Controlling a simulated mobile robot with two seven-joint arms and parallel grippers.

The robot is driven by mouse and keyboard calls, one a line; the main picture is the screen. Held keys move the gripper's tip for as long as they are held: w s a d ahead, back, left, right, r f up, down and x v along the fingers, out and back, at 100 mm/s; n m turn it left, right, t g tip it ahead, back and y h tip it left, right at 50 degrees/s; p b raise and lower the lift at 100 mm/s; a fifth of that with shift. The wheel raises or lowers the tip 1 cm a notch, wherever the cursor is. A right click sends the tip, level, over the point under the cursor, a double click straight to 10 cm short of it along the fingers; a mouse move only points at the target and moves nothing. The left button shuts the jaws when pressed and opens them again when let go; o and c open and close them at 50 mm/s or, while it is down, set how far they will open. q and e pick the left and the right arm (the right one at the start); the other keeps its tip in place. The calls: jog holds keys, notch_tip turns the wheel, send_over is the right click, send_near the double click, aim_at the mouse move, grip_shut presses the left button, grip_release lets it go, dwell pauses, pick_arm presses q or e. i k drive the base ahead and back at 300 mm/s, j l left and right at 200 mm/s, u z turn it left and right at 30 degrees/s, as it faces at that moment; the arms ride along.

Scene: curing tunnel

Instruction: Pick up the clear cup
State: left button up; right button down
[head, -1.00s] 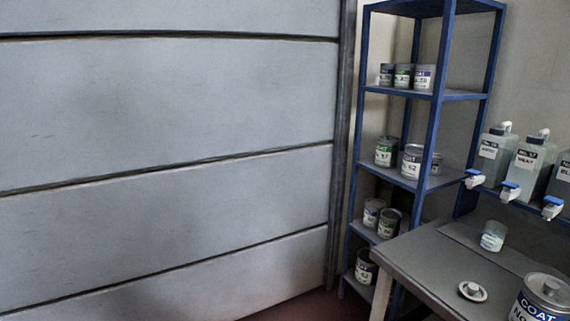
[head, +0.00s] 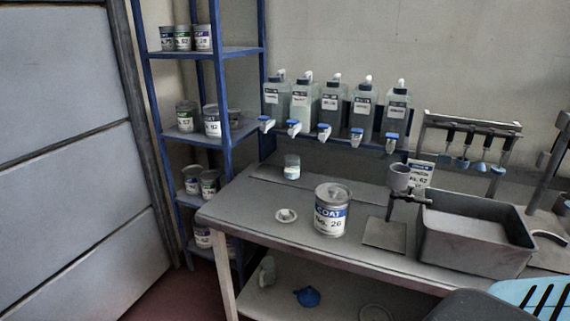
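The clear cup (head: 292,168) is small and see-through, with a pale blue and white band. It stands upright on the grey mat at the back left of the workbench (head: 265,228), below the row of dispensing bottles. Nothing touches it that I can see. Neither of my grippers is in the head view.
A COAT can (head: 331,212) and a small white lid (head: 286,215) are on the bench in front of the cup. Bottles with taps (head: 333,98) hang above it. A grey basin (head: 475,238) stands right. A blue shelf (head: 228,135) with cans is left.

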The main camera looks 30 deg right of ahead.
aim_at(291, 162)
jog(key=z, duration=1.15)
jog(key=i+j, duration=0.1)
jog(key=j, duration=0.45)
jog(key=i+j, duration=0.1)
jog(key=j, duration=0.4)
jog(key=i+j, duration=0.15)
jog(key=j, duration=0.4)
jog(key=z, duration=1.1)
